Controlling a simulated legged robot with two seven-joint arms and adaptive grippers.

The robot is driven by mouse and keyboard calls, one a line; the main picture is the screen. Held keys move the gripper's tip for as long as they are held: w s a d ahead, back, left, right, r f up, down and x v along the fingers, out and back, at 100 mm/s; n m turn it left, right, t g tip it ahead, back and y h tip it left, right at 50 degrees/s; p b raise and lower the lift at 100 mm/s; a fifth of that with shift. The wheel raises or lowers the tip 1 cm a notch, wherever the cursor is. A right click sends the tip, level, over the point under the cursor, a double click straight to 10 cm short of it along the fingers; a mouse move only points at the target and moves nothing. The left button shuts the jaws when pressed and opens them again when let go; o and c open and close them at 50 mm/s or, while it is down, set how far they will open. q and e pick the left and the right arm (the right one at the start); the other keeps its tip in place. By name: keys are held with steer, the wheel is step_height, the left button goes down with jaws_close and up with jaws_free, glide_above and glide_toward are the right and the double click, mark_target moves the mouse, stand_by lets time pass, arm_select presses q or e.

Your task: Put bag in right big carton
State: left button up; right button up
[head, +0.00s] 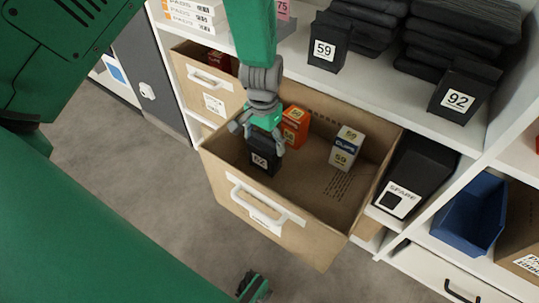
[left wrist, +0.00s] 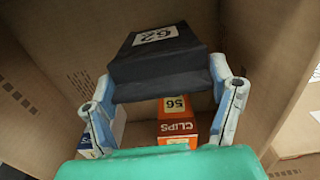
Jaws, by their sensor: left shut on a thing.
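My left gripper (head: 257,137) reaches down into the big open carton (head: 250,205), the right one of two cartons. It is shut on a black bag (head: 262,160) with a white label reading 62. The bag is inside the carton walls, near the left front; I cannot tell if it touches the floor. In the left wrist view the bag (left wrist: 160,75) sits between the two fingers. An orange clips box (head: 296,125) and a white and blue clips box (head: 346,148) stand in the carton.
A smaller-looking left carton (head: 210,85) stands beside it on the shelf. Black bags marked 59 (head: 328,45) and 92 (head: 455,92) stand on the shelf above. A black SPARE box (head: 415,175) and a blue bin (head: 470,213) are to the right. The carton's right front floor is free.

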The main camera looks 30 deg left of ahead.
arm_select(q)
step_height(320, 180, down, 4)
steer(key=shift+a+r+b, duration=0.15)
steer(key=shift+r+b, duration=0.05)
steer(key=shift+b, duration=0.5)
steer(key=shift+d+f, duration=0.1)
steer(key=shift+d, duration=0.15)
steer(key=shift+d+r, duration=0.2)
steer(key=shift+d, duration=0.25)
steer(key=o, duration=1.3)
steer(key=shift+a+f, duration=0.15)
steer(key=shift+a, duration=0.05)
steer(key=o, duration=0.4)
steer(key=shift+a, duration=0.25)
steer(key=shift+c, duration=0.2)
steer(key=shift+a+f, duration=0.15)
steer(key=shift+a, duration=0.1)
steer(key=shift+d, duration=0.25)
steer(key=shift+d+r, duration=0.2)
steer(key=shift+r, duration=0.3)
steer(key=r+p, duration=0.1)
steer(key=r, duration=0.2)
steer(key=r+p, duration=0.2)
steer(key=r, duration=0.2)
steer(key=r+p, duration=0.2)
steer(key=r, duration=0.1)
steer(key=shift+a+r, duration=0.3)
steer(key=shift+d+r, duration=0.1)
steer(key=shift+r, duration=0.2)
steer(key=shift+d+r, duration=0.2)
